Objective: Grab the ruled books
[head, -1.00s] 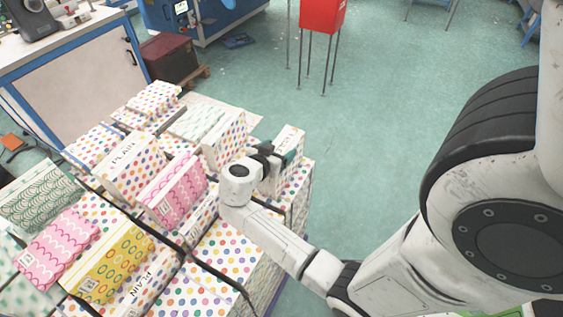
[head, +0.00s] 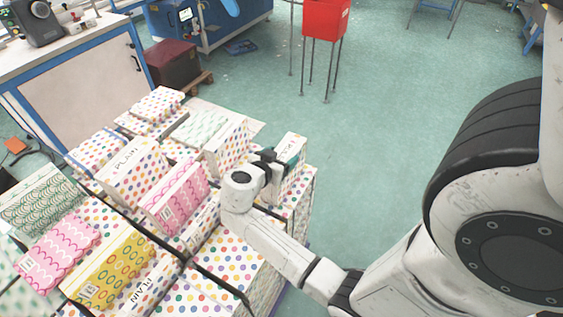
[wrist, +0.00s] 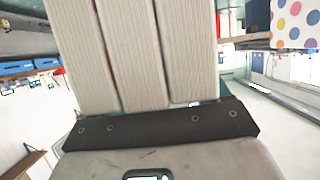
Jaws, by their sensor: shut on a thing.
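My gripper (head: 283,160) is at the right edge of the book stacks in the head view. It is shut on a block of books (head: 291,146) with a white cover and part of a dark label, its wording unreadable. In the wrist view, three pale, finely lined page blocks (wrist: 135,50) stand side by side against a dark bar of my gripper. My gripper hides much of the held books in the head view. I cannot tell whether they touch the dotted stack below. Which books are ruled is not readable.
Several dotted and patterned stacks fill the left, including one marked PLAIN (head: 132,170), a pink one (head: 176,197) and a yellow one (head: 115,268). A red box on legs (head: 325,18) stands behind. The green floor (head: 370,140) right of the stacks is clear.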

